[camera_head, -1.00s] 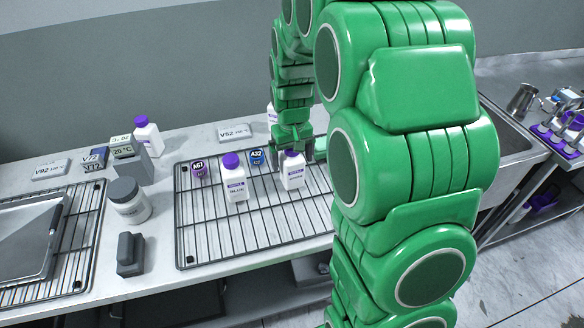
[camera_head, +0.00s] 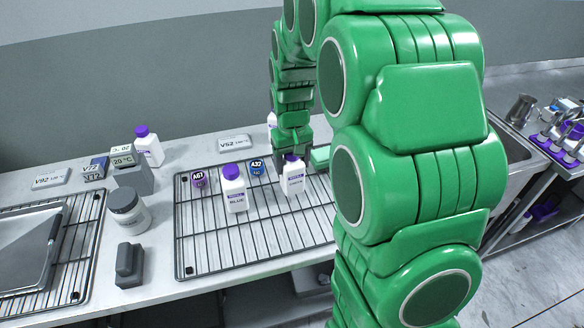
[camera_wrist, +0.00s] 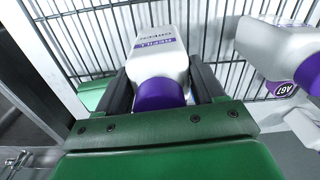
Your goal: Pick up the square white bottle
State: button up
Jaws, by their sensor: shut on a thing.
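A white bottle with square shoulders and a purple cap (camera_head: 293,179) is upright at the right part of the wire rack (camera_head: 183,245). In the wrist view the same bottle (camera_wrist: 163,62) shows a label reading REFILL GREEN. My gripper (camera_head: 292,157) comes down from above and is shut on this bottle; in the wrist view its two dark fingers (camera_wrist: 163,80) sit on either side of its upper part. I cannot tell whether its base touches the rack. A similar white bottle labelled BLUE (camera_head: 235,192) stands to its left, and it also shows in the wrist view (camera_wrist: 285,58).
A purple A67 tag (camera_head: 198,179) and a blue A32 tag (camera_head: 257,167) are at the rack's back. Left of the rack are a grey-lidded jar (camera_head: 130,212), a dark grey block (camera_head: 130,265) and another purple-capped bottle (camera_head: 149,147). A sink (camera_head: 508,150) is to the right.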

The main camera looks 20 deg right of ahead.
jog(key=s+r, duration=1.1)
jog(key=s, duration=0.3)
jog(key=shift+a, duration=0.35)
notch_tip(320, 180, up, 5)
jog(key=w+a+r, duration=0.1)
jog(key=w+a, duration=0.3)
jog(key=w, duration=0.4)
jog(key=w+a+r, duration=0.1)
jog(key=w+a, duration=0.3)
jog(key=w, duration=0.4)
jog(key=w+a+f, duration=0.2)
jog(key=w+a, duration=1)
jog(key=a, duration=0.2)
jog(key=shift+f, duration=3.1)
jog(key=w+a+f, duration=0.4)
jog(key=w+f, duration=0.5)
jog(key=w, duration=0.3)
jog(key=shift+w+f+m, duration=0.2)
jog(key=shift+w+m, duration=0.2)
